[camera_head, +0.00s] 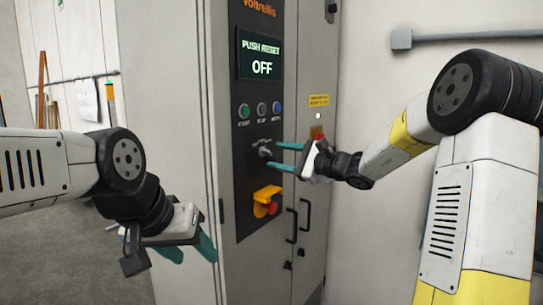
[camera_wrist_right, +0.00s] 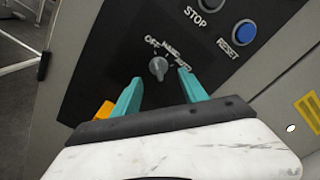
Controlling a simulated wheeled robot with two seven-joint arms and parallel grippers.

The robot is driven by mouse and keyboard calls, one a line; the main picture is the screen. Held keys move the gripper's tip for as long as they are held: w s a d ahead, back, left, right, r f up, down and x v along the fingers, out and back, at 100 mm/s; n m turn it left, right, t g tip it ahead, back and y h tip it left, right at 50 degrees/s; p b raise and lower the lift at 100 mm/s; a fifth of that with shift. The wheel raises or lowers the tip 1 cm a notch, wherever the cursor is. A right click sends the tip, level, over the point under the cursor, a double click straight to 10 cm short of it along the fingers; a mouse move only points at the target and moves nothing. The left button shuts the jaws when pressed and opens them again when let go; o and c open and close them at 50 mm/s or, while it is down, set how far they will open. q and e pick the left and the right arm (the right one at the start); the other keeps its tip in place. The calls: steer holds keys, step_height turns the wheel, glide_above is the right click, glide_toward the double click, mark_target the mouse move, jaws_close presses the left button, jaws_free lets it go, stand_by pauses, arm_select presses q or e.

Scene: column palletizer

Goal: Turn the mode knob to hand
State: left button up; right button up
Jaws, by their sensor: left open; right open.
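The mode knob (camera_head: 265,152) is a small grey knob on the dark control panel, below the row of push buttons. In the right wrist view the knob (camera_wrist_right: 158,68) sits beyond and between my fingertips, with labels OFF, HAND and a third blurred one around it. Which label it points to is hard to tell. My right gripper (camera_head: 278,155) is open at the panel, its teal fingers above and below the knob; it also shows in the right wrist view (camera_wrist_right: 163,88). I cannot tell whether they touch it. My left gripper (camera_head: 190,250) is open and empty, low in front of the cabinet.
The cabinet display (camera_head: 260,56) reads PUSH RESET, OFF. Below it are a green start button (camera_head: 243,111), a stop button (camera_head: 262,109) and a blue reset button (camera_head: 277,108). A yellow and red switch (camera_head: 266,199) juts out under the knob. Door handles (camera_head: 304,214) are at lower right.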

mark_target(271, 155)
steer(key=shift+x, duration=1.6)
jaws_close()
steer(key=m, duration=0.4)
steer(key=shift+s+a+f+m, duration=0.1)
steer(key=shift+s+m, duration=0.05)
steer(key=shift+m, duration=0.15)
steer(key=shift+s+m, duration=0.15)
steer(key=shift+m, duration=2.45)
